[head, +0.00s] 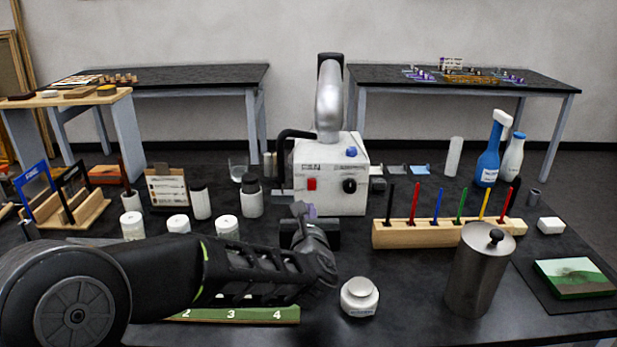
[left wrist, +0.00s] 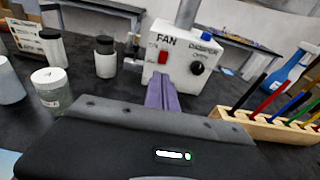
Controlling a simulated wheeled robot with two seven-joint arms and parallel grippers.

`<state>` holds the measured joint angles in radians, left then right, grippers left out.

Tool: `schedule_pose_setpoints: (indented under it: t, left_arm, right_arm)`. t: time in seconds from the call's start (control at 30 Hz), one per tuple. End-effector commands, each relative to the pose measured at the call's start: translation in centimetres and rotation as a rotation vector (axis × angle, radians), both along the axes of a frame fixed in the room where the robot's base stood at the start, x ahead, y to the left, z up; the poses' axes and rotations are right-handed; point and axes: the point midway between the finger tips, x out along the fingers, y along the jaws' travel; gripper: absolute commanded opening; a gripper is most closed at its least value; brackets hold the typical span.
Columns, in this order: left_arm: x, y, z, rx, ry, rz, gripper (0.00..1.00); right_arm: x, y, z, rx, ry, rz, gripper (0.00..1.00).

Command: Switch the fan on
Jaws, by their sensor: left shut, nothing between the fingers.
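The fan unit (head: 330,200) is a white box with a silver duct (head: 329,95) rising from it, in the middle of the black table. Its front has a red switch (head: 311,184) on the left, a black knob (head: 349,186) on the right and a blue knob (head: 351,152) above. In the left wrist view the box is labelled FAN above the red switch (left wrist: 163,57) and DAMPER by the black knob (left wrist: 197,68). My left gripper (head: 311,211) is shut and empty; its purple fingers (left wrist: 163,90) point at the box, just below the switch. Contact cannot be told.
A wooden rack of coloured pens (head: 440,234) stands right of my gripper. A metal canister (head: 478,270) and a small white jar (head: 360,297) are nearer. Several white jars and dark-capped bottles (head: 251,196) stand to the left. A blue spray bottle (head: 490,155) is at the right.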

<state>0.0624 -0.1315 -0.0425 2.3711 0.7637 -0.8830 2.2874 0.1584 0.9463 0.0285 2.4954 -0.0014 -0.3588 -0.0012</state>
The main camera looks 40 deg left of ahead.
Motion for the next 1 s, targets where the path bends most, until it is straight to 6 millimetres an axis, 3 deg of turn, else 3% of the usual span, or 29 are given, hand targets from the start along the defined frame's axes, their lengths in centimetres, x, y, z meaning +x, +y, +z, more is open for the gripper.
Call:
schedule_pose_setpoints:
  t: [0.47, 0.67, 1.0]
  left_arm:
    - [0.7, 0.6, -0.2, 0.000, 0.002, 0.001, 0.00]
    - [2.8, 2.1, -0.6, 0.001, 0.003, 0.000, 0.00]
    - [8.1, 6.2, -1.8, 0.002, 0.004, 0.000, 0.00]
  right_arm:
    - [0.0, 0.0, 0.2, 0.000, 0.000, 0.000, 0.22]
    - [0.0, 0.0, 0.6, 0.000, 0.000, 0.000, 0.22]
    - [0.0, 0.0, 1.9, 0.000, 0.000, -0.001, 0.22]
